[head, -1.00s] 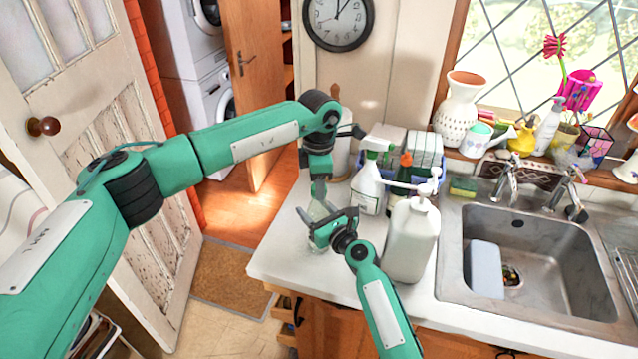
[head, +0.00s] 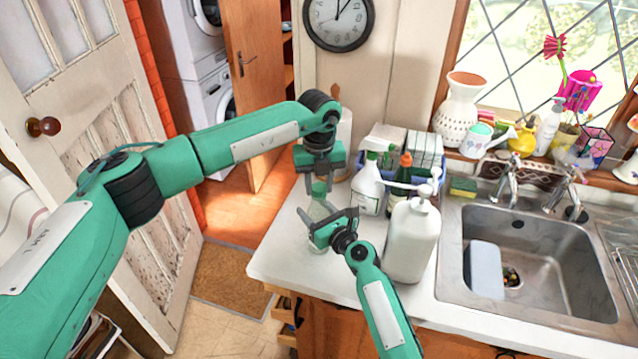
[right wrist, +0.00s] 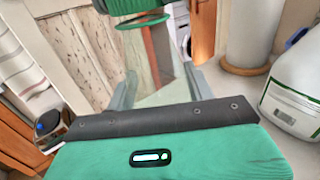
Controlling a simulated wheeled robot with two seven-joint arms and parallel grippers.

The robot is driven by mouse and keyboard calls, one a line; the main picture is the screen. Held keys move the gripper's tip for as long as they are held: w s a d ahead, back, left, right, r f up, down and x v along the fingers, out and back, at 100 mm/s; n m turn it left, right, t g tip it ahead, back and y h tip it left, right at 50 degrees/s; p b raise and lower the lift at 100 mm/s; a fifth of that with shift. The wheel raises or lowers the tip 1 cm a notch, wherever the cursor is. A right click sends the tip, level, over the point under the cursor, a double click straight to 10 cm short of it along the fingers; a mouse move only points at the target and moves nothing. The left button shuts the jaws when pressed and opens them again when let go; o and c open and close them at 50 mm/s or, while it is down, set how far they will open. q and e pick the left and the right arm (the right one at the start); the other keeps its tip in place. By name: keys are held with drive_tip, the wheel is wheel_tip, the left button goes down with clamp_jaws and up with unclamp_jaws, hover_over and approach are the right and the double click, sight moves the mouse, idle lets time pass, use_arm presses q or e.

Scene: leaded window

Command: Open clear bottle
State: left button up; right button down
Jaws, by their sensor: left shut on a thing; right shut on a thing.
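The clear bottle (head: 318,212) stands upright near the counter's left front edge, with a green cap (head: 319,188) at its top. My left gripper (head: 319,186) points straight down from above and is shut on the cap. My right gripper (head: 325,222) is shut on the bottle's body from the side. In the right wrist view the see-through bottle (right wrist: 157,72) stands between my fingers (right wrist: 160,88). The ridged green cap (right wrist: 140,7) is at the top edge above a green ring on the neck. I cannot tell whether the cap is loose.
A white pump bottle (head: 411,240) stands close to the right of my right gripper. A spray bottle (head: 368,188) and a dark bottle with an orange top (head: 401,180) stand behind. The sink (head: 530,255) lies further right. The counter's front left is bare.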

sight(319, 187)
use_arm(q)
drive_tip(key=n, duration=1.2)
drive_tip(key=shift+r, duration=0.25)
drive_tip(key=shift+r, duration=0.85)
drive_tip(key=shift+r, duration=2.05)
use_arm(e)
drive_tip(key=shift+c, duration=2.3)
unclamp_jaws()
drive_tip(key=shift+s, duration=0.1)
